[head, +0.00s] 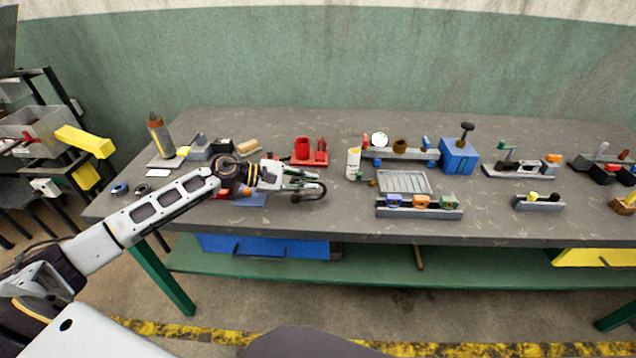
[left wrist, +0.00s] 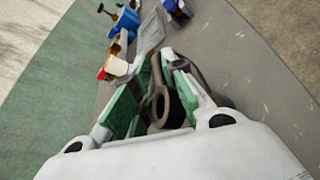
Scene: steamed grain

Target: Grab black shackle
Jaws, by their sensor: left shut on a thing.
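The black shackle (head: 323,191) is a dark curved loop at the tips of my left gripper (head: 302,184), near the front middle-left of the grey table. In the left wrist view the shackle (left wrist: 159,110) shows as a dark grey ring and bar between the green-padded fingers of my left gripper (left wrist: 165,75), which are shut on it. Part of the shackle is hidden by the fingers. I cannot tell whether it touches the table. My right gripper is in neither view.
On the grey table (head: 330,225), a red holder (head: 309,155) stands behind my gripper. To the right are a metal tray (head: 404,181), a rack with coloured blocks (head: 420,207) and a blue box (head: 459,157). A bottle (head: 159,136) stands at the left. Bare table lies in front.

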